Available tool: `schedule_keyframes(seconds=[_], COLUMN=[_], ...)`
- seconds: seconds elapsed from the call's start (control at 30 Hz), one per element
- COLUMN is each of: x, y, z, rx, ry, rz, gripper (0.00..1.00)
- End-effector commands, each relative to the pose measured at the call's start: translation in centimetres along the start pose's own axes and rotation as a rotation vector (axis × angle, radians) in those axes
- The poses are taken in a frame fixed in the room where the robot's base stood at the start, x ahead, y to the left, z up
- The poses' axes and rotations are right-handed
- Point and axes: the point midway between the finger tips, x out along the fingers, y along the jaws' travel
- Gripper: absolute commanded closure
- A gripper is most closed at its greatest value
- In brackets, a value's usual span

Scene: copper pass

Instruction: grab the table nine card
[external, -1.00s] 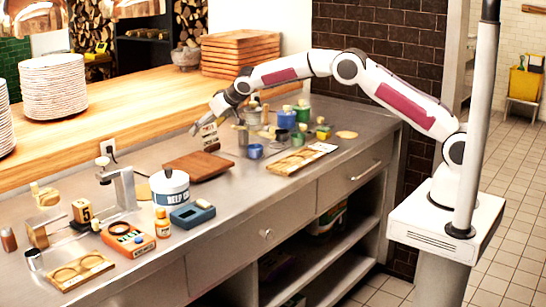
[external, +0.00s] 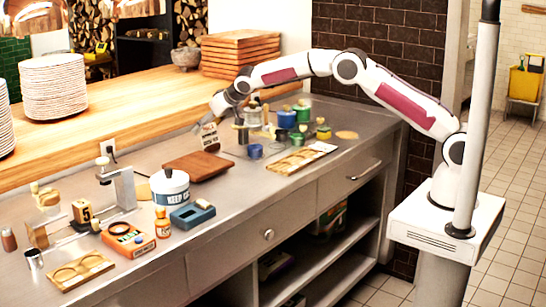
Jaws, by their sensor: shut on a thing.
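My gripper (external: 205,122) is at the end of the arm, above the counter behind the dark wooden board. It is shut on a small dark-and-pale card (external: 210,137) that hangs at its fingertips. The number on this card is too small to read, so I cannot tell from its face that it is the table nine card. Another block-like card showing a 5 (external: 83,212) stands at the left on the counter.
A wooden board (external: 198,166) lies just in front of the held card. A white tub (external: 170,188), a blue box (external: 192,214) and an orange box (external: 128,240) stand front left.

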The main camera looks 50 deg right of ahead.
Motion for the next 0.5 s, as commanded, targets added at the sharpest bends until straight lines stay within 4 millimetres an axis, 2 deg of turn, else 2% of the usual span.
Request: schedule_keyframes(seconds=[0.27,0.5], x=[-1.6,-4.1], y=[0.0,0.0], z=[-1.7,-4.2], rx=[0.001,0.001], ry=[0.003,0.005], rz=[0.0,0.0], gripper=[0.6,0.6])
